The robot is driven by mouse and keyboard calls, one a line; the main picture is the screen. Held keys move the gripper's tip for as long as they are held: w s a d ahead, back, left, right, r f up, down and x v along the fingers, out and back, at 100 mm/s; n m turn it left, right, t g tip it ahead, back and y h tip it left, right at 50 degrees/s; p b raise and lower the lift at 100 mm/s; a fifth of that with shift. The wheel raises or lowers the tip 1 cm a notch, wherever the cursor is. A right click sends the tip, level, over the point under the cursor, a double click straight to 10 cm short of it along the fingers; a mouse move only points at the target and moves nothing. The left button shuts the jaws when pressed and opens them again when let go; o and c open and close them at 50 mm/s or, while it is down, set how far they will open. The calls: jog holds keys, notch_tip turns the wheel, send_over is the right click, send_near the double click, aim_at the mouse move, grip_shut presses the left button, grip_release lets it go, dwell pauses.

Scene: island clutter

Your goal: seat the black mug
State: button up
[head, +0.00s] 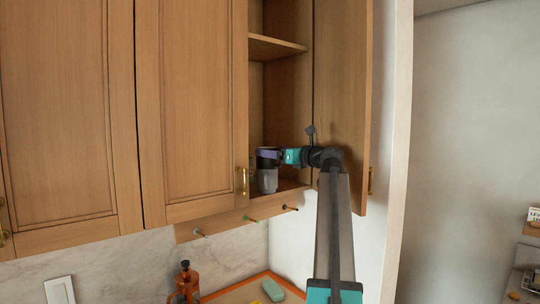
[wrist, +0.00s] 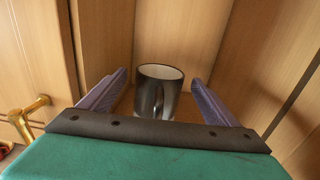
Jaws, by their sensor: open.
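The black mug (wrist: 149,97) stands upright in the wrist view, with a pale inside and its handle facing my wrist camera. My gripper (wrist: 160,77) is open, with one purple finger on each side of the mug and a visible gap on both sides. In the head view my gripper (head: 270,153) reaches into the open cabinet from the right. A grey cylindrical thing (head: 267,182) stands on the cabinet floor just below the fingers; I cannot tell whether it is part of the mug. The fingers partly hide what is between them.
The open cabinet door (head: 347,100) stands right of the opening, close to my arm. A shelf (head: 277,46) crosses the cabinet above. Several pegs (head: 251,219) stick out from the rail below.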

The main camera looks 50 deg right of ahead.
jog(key=s+b, duration=0.3)
jog(key=s, duration=0.7)
jog(key=shift+s+a+b, duration=0.3)
jog(key=shift+s+a, duration=0.05)
jog(key=shift+a, duration=0.05)
jog(key=shift+w, duration=0.1)
jog(key=w+p, duration=0.1)
jog(key=w, duration=0.2)
jog(key=w+p, duration=0.1)
jog(key=w, duration=0.2)
jog(key=w+p, duration=0.2)
jog(key=w, duration=0.1)
jog(key=shift+w+d+r, duration=0.15)
jog(key=shift+w+d, duration=0.2)
jog(key=shift+w, duration=0.05)
jog(key=shift+w+d+p, duration=0.1)
jog(key=shift+w+p, duration=0.2)
jog(key=shift+w, duration=0.75)
jog(key=shift+s+f, duration=0.1)
jog(key=shift+f, duration=0.1)
